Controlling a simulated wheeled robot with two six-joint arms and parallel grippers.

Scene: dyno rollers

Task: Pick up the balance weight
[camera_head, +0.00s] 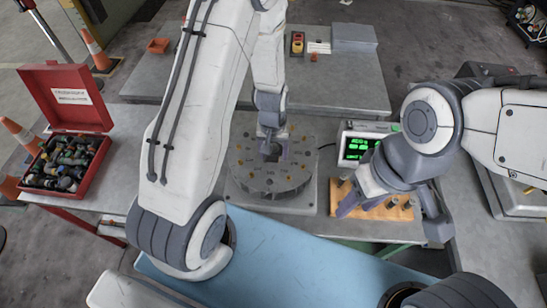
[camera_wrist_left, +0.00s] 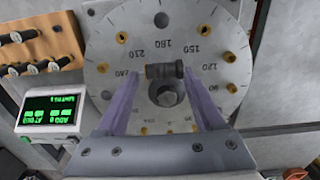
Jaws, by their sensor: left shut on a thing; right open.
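My left gripper (camera_head: 272,150) is over the round numbered disc (camera_head: 240,168). In the left wrist view its fingers (camera_wrist_left: 164,72) are closed on the two ends of a small dark cylinder, the balance weight (camera_wrist_left: 163,71). The weight lies crosswise between the fingertips, in front of the disc's centre hub (camera_wrist_left: 167,95); any gap to the disc is hard to judge. In the head view the weight is mostly hidden. My right gripper (camera_head: 392,212) is open over the wooden rack (camera_head: 372,212), which holds several dark cylindrical pieces, also seen in the wrist view (camera_wrist_left: 63,45).
A box with a green display (camera_head: 357,146) stands right of the disc. An open red case (camera_head: 67,150) full of fittings is on the left. A blue surface (camera_head: 280,255) lies in front. A grey table (camera_head: 335,80) behind holds small items.

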